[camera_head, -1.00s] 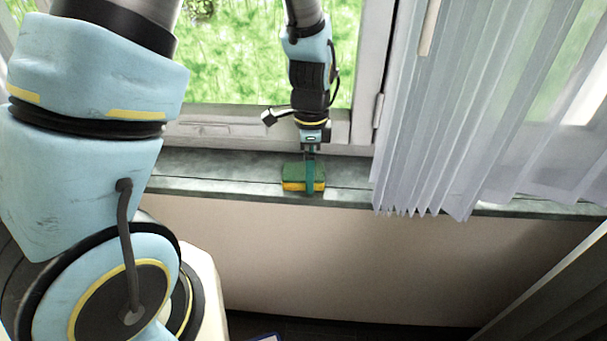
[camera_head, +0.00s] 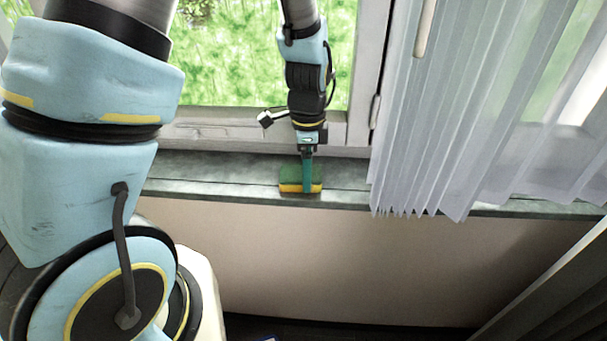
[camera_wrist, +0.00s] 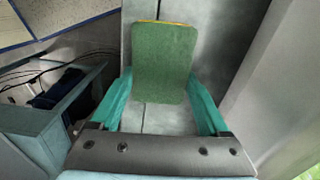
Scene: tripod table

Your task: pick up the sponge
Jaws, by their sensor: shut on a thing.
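The sponge (camera_head: 289,177), green on top with a yellow layer below, is at the grey window sill (camera_head: 220,168), near its front edge. I cannot tell whether it touches the sill or is slightly above it. My gripper (camera_head: 307,183) reaches down to it from above, its teal fingers at the sponge. In the wrist view, the sponge's green face (camera_wrist: 165,58) lies between the two fingers of my gripper (camera_wrist: 160,88), with a thin yellow edge at the top. The gripper is shut on the sponge. The far finger is mostly hidden in the head view.
A window frame (camera_head: 230,131) stands behind the sill. A pale sheer curtain (camera_head: 440,120) hangs over the sill to the right of the sponge. The sill left of the sponge is clear. A pale wall (camera_head: 300,250) drops below the sill.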

